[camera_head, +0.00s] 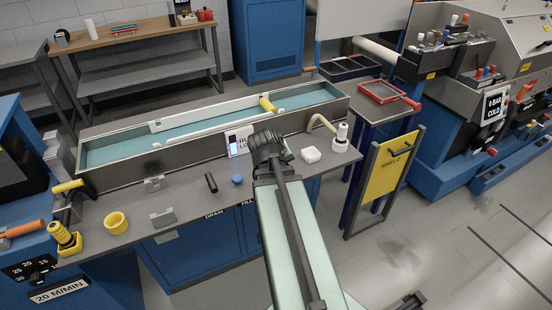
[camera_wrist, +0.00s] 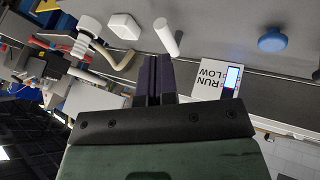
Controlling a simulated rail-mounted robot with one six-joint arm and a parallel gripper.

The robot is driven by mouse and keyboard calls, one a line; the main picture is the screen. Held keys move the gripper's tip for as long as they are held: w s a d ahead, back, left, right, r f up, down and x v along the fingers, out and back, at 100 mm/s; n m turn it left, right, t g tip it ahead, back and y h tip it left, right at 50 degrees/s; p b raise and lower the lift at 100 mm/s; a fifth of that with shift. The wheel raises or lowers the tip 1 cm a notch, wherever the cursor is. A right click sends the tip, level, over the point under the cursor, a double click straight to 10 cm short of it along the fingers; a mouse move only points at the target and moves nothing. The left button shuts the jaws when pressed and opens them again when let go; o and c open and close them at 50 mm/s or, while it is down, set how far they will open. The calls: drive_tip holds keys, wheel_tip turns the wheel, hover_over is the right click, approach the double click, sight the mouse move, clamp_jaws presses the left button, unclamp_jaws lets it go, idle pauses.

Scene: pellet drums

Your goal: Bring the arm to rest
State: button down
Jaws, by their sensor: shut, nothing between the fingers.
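My arm reaches from the bottom of the head view up over the grey bench (camera_head: 185,200). The same sign is right of the fingers there (camera_wrist: 212,78). The arm hides part of the bench behind it.
The trough (camera_head: 110,178) holds a blue-green strip. A white block (camera_head: 311,155), a white fitting with a beige bent pipe (camera_head: 341,138), a blue knob (camera_head: 237,180), a black cylinder (camera_head: 211,182) and a yellow ring (camera_head: 116,223) stand on the bench. A yellow shield (camera_head: 388,168) is at right.

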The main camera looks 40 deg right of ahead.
drive_tip(key=w+a+f+n+g+y, duration=0.1)
drive_tip(key=a+n+y, duration=0.1)
drive_tip(key=a, duration=1.4)
drive_tip(key=w+a+f+n+g+y, duration=0.1)
drive_tip(key=a+f+n+y, duration=0.1)
drive_tip(key=a, duration=1.4)
drive_tip(key=shift+w+a+n+y, duration=0.3)
drive_tip(key=shift+n+y, duration=0.2)
drive_tip(key=shift+y, duration=0.7)
